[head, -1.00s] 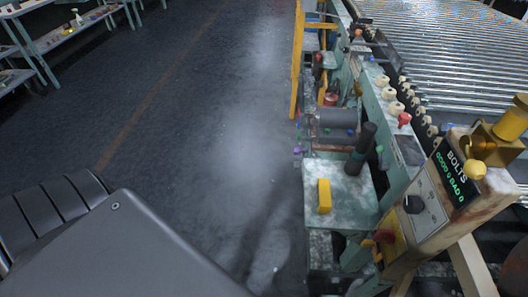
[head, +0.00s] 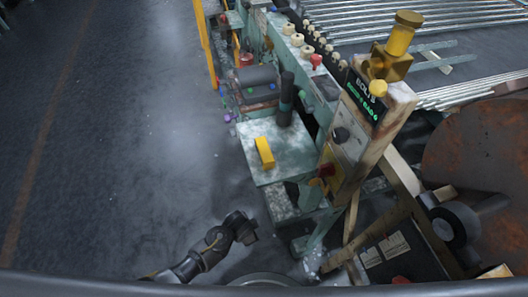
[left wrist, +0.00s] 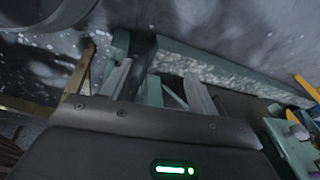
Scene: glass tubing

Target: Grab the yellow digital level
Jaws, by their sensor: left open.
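The yellow digital level (head: 265,152) lies on a small pale-green, worn platform (head: 287,143) at the side of the machine. My left gripper (head: 248,230) is below the platform's near side in the head view, above the floor and apart from the level. In the left wrist view my left gripper (left wrist: 160,85) shows two grey fingers spread apart with nothing held between them. The level is not clear in the left wrist view. My right gripper is not in view.
A dark upright cylinder (head: 286,100) stands at the platform's back edge. A wooden post with a BOLTS display (head: 366,97) and a dial panel (head: 346,140) rises to the right. A round brown disc (head: 480,150) is at far right. The floor on the left is clear.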

